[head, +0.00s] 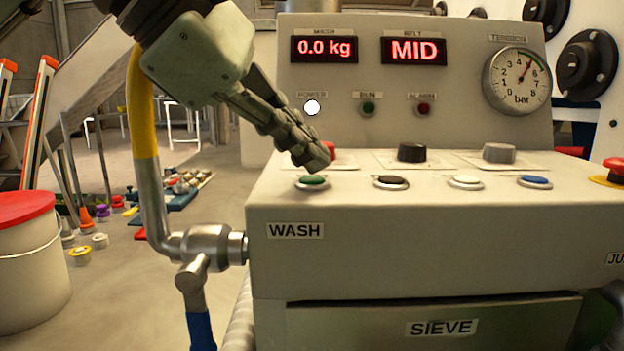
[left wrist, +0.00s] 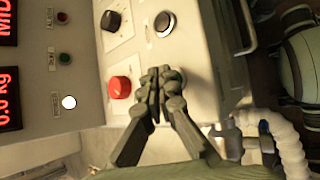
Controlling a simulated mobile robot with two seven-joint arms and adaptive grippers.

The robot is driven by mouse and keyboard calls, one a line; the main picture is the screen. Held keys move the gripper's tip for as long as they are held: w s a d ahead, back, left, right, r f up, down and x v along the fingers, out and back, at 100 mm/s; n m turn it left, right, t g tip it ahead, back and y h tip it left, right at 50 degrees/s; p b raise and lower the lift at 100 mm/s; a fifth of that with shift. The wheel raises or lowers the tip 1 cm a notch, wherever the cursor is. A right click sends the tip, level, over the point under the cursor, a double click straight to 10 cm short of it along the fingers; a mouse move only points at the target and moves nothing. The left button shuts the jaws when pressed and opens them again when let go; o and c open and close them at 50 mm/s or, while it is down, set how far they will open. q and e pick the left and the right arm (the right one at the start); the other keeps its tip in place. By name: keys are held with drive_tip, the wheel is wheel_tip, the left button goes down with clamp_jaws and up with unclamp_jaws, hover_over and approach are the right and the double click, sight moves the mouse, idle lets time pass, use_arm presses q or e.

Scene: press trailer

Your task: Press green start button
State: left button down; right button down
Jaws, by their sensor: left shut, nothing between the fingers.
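The green button (head: 312,182) sits in a pale ring at the left end of the button row on the console's top. My left gripper (head: 318,163) is shut and empty. Its fingertips point down at the green button and appear just above or behind it; I cannot tell whether they touch. My right gripper is not in view.
Black (head: 391,182), white (head: 466,182) and blue (head: 535,182) buttons continue the row. Behind stand the red knob (head: 329,150), a black knob (head: 412,152) and a grey knob (head: 499,152). The POWER lamp (head: 312,107) is lit white. A pipe with a valve (head: 208,243) stands at the left.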

sight(305, 180)
use_arm(q)
drive_tip(key=shift+f+b, duration=0.45)
drive_tip(key=shift+b, duration=0.05)
idle(0.4)
drive_tip(key=shift+r, duration=0.15)
drive_tip(key=shift+r+p, duration=0.45)
drive_tip(key=shift+r, duration=0.25)
drive_tip(key=shift+r+p, duration=1.7)
drive_tip(key=shift+r, duration=0.85)
drive_tip(key=shift+f, duration=0.1)
